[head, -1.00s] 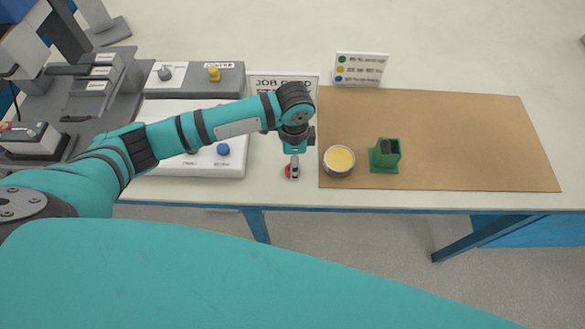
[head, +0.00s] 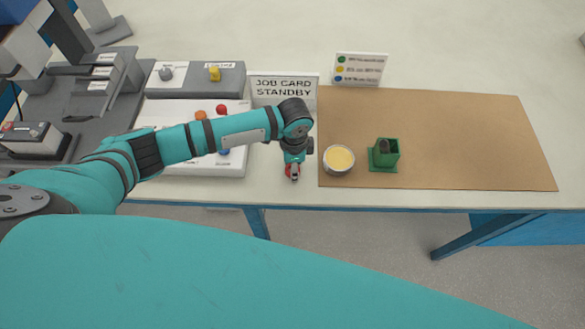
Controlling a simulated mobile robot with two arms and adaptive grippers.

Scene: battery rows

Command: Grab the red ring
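The red ring (head: 288,171) lies on the pale table near its front edge, just left of the brown mat. Only a small red part of it shows. My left gripper (head: 294,174) points down right at the ring and hides most of it. The fingers are small and seen from above, so I cannot tell whether they are open or shut, or whether they touch the ring. My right gripper is not in view.
A silver cup with a yellow top (head: 339,160) and a green holder (head: 385,156) stand right of the gripper on the brown mat (head: 470,140). A white board with coloured knobs (head: 222,110) lies under my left arm. The mat's right side is clear.

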